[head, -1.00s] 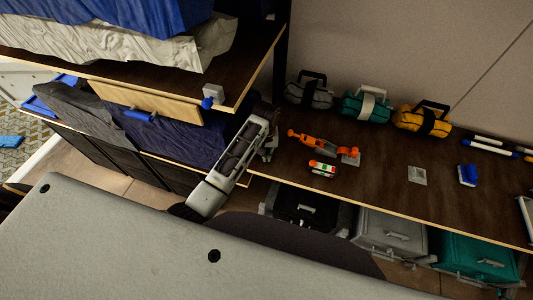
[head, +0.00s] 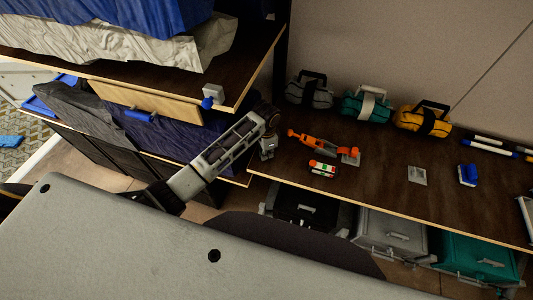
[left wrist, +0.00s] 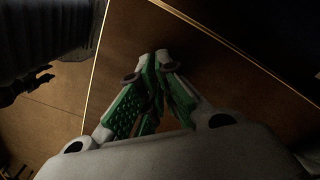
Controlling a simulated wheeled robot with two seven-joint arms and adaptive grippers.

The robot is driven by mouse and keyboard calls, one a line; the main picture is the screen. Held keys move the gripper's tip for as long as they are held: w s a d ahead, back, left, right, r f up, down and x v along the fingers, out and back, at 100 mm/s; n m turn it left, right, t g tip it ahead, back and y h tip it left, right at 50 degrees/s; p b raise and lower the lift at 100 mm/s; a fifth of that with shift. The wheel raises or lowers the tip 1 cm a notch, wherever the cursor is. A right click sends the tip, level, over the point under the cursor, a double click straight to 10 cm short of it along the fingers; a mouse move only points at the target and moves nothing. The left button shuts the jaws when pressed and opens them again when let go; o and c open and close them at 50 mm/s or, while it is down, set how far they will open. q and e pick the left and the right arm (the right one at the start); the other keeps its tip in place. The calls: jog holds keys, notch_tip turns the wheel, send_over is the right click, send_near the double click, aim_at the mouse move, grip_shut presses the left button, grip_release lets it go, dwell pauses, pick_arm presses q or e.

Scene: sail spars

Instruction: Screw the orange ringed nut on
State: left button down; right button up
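An orange part (head: 318,143) lies on the dark tabletop, long and jointed. Its right end meets a small grey plate (head: 351,159). I cannot tell which piece of it is the ringed nut, or see a thread. My left gripper (head: 267,149) hangs over the table's left end, left of the orange part and apart from it. In the left wrist view its green-padded fingers (left wrist: 157,62) come together at the tips with nothing seen between them, over bare brown wood. My right gripper is not in view.
A red, white and green item (head: 322,168) lies just in front of the orange part. A grey plate (head: 417,175) and a blue item (head: 467,175) lie further right. Bags (head: 366,106) line the back. A shelf (head: 245,85) rises at the left.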

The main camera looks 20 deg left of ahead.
pick_arm(q)
jog(key=shift+a+m, duration=0.1)
jog(key=shift+m, duration=0.6)
jog(key=c, duration=1.6)
grip_release()
jog(key=shift+o, duration=0.2)
jog(key=shift+r, duration=0.15)
